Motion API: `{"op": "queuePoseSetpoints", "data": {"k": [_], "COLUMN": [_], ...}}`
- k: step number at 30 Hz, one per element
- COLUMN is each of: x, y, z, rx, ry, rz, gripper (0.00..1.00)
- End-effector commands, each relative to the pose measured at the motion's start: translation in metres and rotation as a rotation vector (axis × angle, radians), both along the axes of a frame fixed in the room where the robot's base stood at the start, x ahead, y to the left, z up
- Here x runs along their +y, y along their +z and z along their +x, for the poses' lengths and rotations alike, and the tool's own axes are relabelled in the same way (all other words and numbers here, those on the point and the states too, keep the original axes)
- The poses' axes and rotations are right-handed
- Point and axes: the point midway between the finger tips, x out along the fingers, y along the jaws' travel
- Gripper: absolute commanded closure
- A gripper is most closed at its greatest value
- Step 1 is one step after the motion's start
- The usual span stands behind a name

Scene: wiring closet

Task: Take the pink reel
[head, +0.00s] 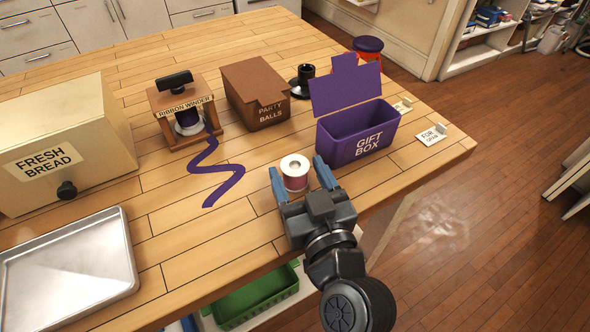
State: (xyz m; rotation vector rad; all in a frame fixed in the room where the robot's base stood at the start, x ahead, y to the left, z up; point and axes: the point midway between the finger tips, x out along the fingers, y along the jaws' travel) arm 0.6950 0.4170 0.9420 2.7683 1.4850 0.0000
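The pink reel (295,181) stands upright on the wooden table, in front of the purple gift box. It has a white top flange and pink winding on its side. My gripper (296,170) is open, with one blue finger on the left of the reel and the other on its right. The fingertips look level with the reel or close to it. I cannot tell whether either finger touches it.
The open purple gift box (356,133) stands just behind the reel. A ribbon winder (184,112) with a trailing purple ribbon (214,170), a brown party balls box (254,92), a bread box (62,140) and a metal tray (70,270) are also on the table.

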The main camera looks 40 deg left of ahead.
Motion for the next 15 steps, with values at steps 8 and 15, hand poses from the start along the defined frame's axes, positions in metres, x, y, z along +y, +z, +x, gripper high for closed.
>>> {"op": "queuePoseSetpoints", "data": {"k": [8, 15], "x": [-0.0002, -0.0002], "y": [0.0, 0.0002], "z": [0.0, 0.0], "rx": [0.0, 0.0], "ry": [0.0, 0.0], "rz": [0.0, 0.0], "gripper": [0.59, 0.81]}}
